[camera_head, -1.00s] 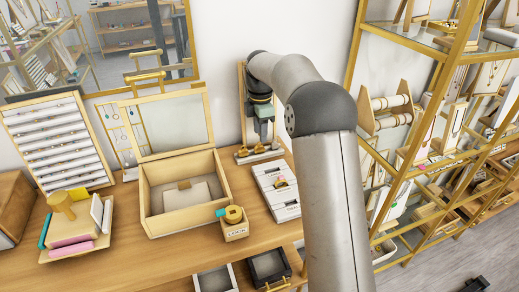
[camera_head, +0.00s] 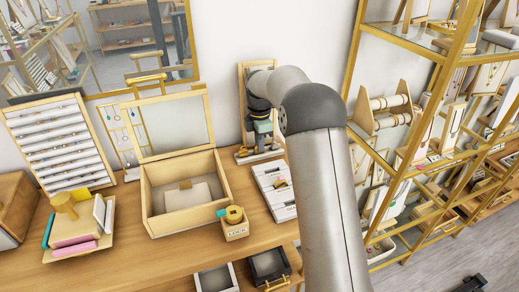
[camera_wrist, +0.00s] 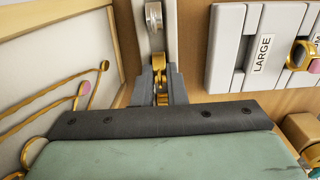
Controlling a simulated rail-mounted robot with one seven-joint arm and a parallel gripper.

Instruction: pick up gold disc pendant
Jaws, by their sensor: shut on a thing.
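My gripper (camera_wrist: 160,88) is shut on a small gold piece (camera_wrist: 159,62) in the wrist view, which I take to be the gold disc pendant. The fingers hide part of it, so its full disc face does not show. A round silver piece (camera_wrist: 154,17) sits just beyond it on a pale strip. In the head view my gripper (camera_head: 262,147) is low at the narrow wooden stand at the back of the table. The pendant is too small to make out there.
Right of the gripper lies the white size tray (camera_head: 275,190) with a LARGE label. An open wooden box with a mirror lid (camera_head: 185,217) stands to the left. A LOCK block (camera_head: 235,230) is in front. A gold-framed shelf (camera_head: 352,75) rises to the right.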

